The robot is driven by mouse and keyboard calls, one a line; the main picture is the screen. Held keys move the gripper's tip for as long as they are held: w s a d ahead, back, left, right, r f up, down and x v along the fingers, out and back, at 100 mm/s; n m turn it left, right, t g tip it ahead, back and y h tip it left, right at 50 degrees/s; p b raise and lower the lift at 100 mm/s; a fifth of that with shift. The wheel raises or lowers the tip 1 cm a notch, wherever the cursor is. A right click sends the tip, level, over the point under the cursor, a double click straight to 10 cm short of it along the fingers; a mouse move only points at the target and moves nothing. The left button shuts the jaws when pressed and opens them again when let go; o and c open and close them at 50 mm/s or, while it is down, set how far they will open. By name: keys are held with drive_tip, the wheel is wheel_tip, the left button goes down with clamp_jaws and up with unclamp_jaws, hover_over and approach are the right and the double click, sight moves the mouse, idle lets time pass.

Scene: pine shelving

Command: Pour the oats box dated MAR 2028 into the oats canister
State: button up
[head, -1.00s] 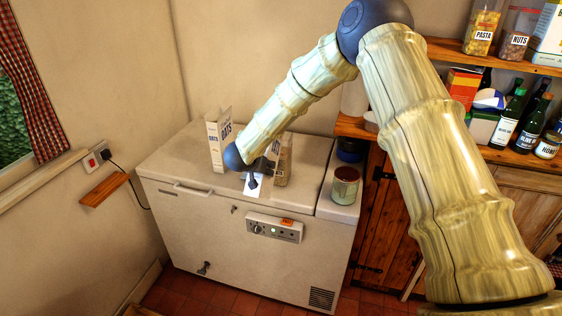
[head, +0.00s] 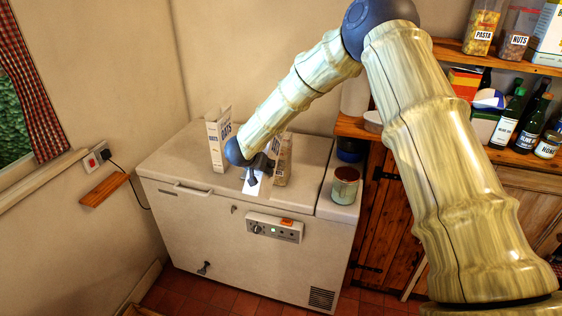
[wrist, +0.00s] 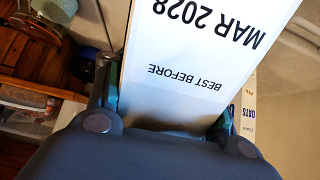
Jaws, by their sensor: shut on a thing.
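My gripper (head: 254,178) is shut on a white oats box (wrist: 190,60). Its face reads BEST BEFORE MAR 2028, upside down in the wrist view. In the head view only a small white part of this box (head: 250,188) shows below my gripper, above the freezer lid; the arm hides the rest.
The white chest freezer (head: 165,160) carries these things. An open tin (head: 345,184) stands at its right end. Shelves with bottles (head: 507,120) and jars are at the right. A small wooden ledge (head: 103,190) is on the left wall. The lid's left part is clear.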

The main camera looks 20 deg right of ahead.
drive_tip(key=shift+s+a+r+g+y, duration=0.15)
drive_tip(key=shift+r+g+y, duration=0.25)
drive_tip(key=shift+r+g, duration=0.25)
idle(1.0)
drive_tip(key=shift+r+g+y, duration=0.3)
drive_tip(key=shift+r+g, duration=0.15)
drive_tip(key=shift+r, duration=0.45)
idle(1.0)
drive_tip(key=shift+w+d+r+g+y, duration=0.15)
drive_tip(key=shift+w+r+g+y, duration=0.15)
drive_tip(key=shift+r, duration=0.4)
drive_tip(key=shift+w+d+r+g+y, duration=0.1)
drive_tip(key=shift+r+g+y, duration=0.2)
drive_tip(key=shift+r, duration=0.35)
drive_tip(key=shift+w+d+r+g+y, duration=0.2)
drive_tip(key=shift+r+g, duration=0.2)
drive_tip(key=shift+r, duration=0.3)
idle(2.4)
